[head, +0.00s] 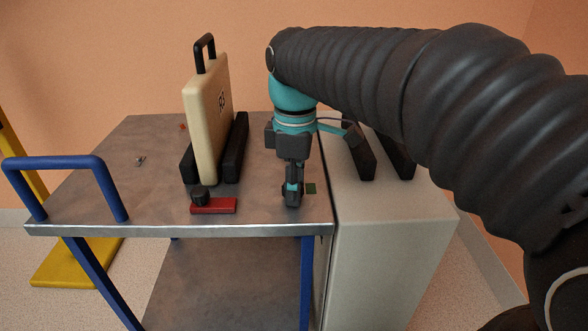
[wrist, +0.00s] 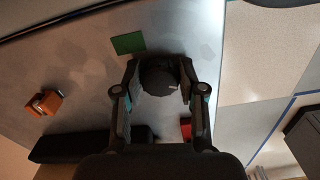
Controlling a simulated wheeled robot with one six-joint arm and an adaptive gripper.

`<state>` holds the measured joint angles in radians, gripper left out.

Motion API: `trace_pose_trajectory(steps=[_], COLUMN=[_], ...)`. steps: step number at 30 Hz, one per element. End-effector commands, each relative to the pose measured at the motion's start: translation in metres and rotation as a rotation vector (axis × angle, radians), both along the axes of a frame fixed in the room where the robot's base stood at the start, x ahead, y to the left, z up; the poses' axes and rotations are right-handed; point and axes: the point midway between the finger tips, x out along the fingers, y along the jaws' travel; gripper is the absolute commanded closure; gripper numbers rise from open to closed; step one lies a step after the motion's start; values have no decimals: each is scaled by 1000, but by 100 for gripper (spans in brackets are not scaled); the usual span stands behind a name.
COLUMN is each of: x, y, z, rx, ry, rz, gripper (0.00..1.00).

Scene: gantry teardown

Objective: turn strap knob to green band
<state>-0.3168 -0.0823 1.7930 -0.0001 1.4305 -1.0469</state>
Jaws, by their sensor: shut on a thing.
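A round black knob (wrist: 158,82) sits between the two fingers of my gripper (wrist: 160,74) in the wrist view. A small pale mark shows on its right side. A flat green patch (wrist: 128,43) lies on the metal top just beyond the knob, apart from it. In the head view my gripper (head: 292,201) points straight down near the cart's front right corner, and its fingers hide the knob. My gripper is shut on the knob.
A red block (head: 214,206) with a black knob on it lies left of my gripper. A beige case (head: 208,115) stands upright between black rails (head: 237,150). A blue handle (head: 60,165) rises at the cart's left. A grey cabinet (head: 385,235) adjoins on the right.

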Motion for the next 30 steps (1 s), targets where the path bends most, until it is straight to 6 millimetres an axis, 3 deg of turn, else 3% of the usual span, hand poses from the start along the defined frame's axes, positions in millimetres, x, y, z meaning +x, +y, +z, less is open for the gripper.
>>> trace_pose_trajectory(steps=[30], x=[-4], y=[3], z=[1], rx=[-3], ry=[4], rz=[-965], gripper=[95])
